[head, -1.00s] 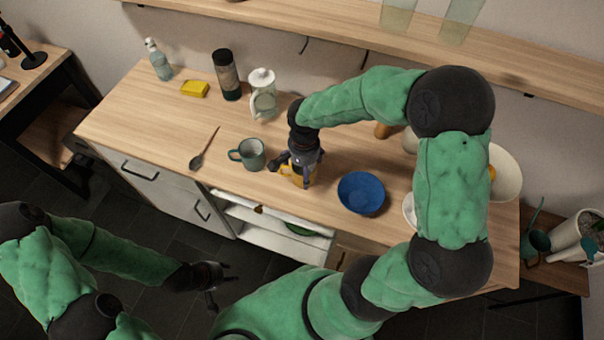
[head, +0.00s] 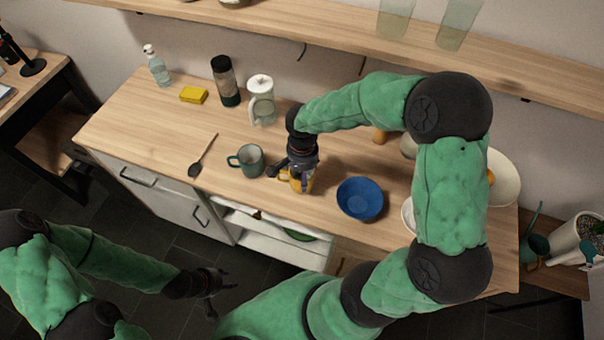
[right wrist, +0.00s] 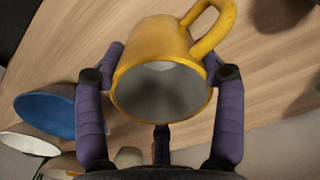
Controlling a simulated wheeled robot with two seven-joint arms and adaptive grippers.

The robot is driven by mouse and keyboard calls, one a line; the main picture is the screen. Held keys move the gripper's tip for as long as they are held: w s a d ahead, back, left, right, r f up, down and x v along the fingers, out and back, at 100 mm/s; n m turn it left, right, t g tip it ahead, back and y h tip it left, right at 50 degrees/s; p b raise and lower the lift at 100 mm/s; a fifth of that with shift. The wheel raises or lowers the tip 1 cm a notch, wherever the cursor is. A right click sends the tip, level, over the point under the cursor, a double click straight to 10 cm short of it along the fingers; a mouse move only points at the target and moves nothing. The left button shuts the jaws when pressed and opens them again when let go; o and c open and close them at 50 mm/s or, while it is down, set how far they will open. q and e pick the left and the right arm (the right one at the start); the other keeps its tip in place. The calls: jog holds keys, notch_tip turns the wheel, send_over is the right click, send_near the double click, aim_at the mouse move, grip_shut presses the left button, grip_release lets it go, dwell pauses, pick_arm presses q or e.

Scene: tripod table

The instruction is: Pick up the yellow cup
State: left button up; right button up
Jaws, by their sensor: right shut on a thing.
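The yellow cup (head: 304,182) is near the front edge of the wooden counter, mostly covered by my right gripper (head: 301,176) in the head view. In the right wrist view the cup (right wrist: 160,52) has its open grey mouth toward the camera and its handle at upper right. The fingers of my right gripper (right wrist: 160,95) are shut on its two sides. Whether the cup touches the counter I cannot tell. My left gripper (head: 220,290) hangs open and empty, low in front of the counter at lower left.
A green mug (head: 248,161) stands just left of the yellow cup, and a blue bowl (head: 360,199) just right. A dark spoon (head: 203,155), yellow sponge (head: 194,95), glass jug (head: 262,103) and black-topped bottle (head: 225,82) are farther left. A shelf (head: 330,35) runs above.

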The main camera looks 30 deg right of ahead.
notch_tip(320, 180, up, 3)
jog(key=shift+f+p, duration=0.2)
jog(key=shift+p, duration=0.25)
jog(key=s+a+r+p, duration=0.3)
jog(key=s+r, duration=0.6)
jog(key=s, duration=0.4)
jog(key=shift+s+a+r, duration=0.25)
jog(key=shift+a+r, duration=0.1)
jog(key=shift+r, duration=0.05)
jog(key=shift+w, duration=0.1)
